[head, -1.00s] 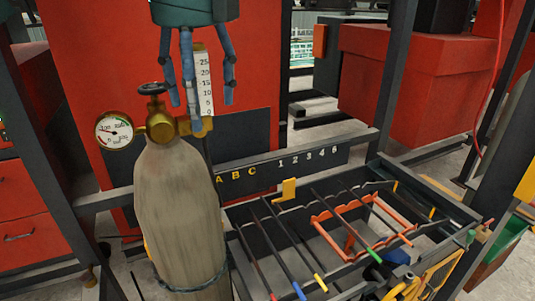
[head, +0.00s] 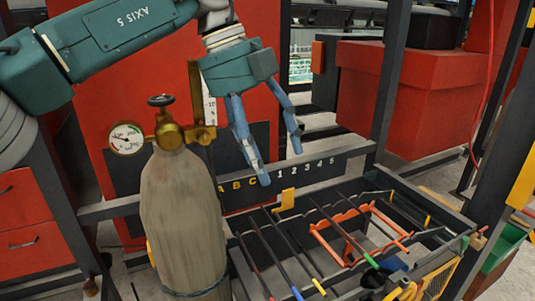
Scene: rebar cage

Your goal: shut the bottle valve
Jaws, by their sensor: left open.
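The gas bottle (head: 180,215) is a tall beige cylinder standing upright at the left of the head view. Its valve has a dark handwheel (head: 161,100) on top of a brass body (head: 169,134). A round white gauge (head: 126,138) sits to the left of the valve. My left gripper (head: 281,160) is open and empty, with its fingers pointing down. It is to the right of the valve and apart from it, over the lettered rail. My right gripper is not in view.
A dark rack (head: 345,235) with several coloured-tipped rods and an orange frame (head: 350,236) lies at the lower right. A scale plate (head: 208,103) stands right beside the valve. Red cabinets and dark posts stand behind.

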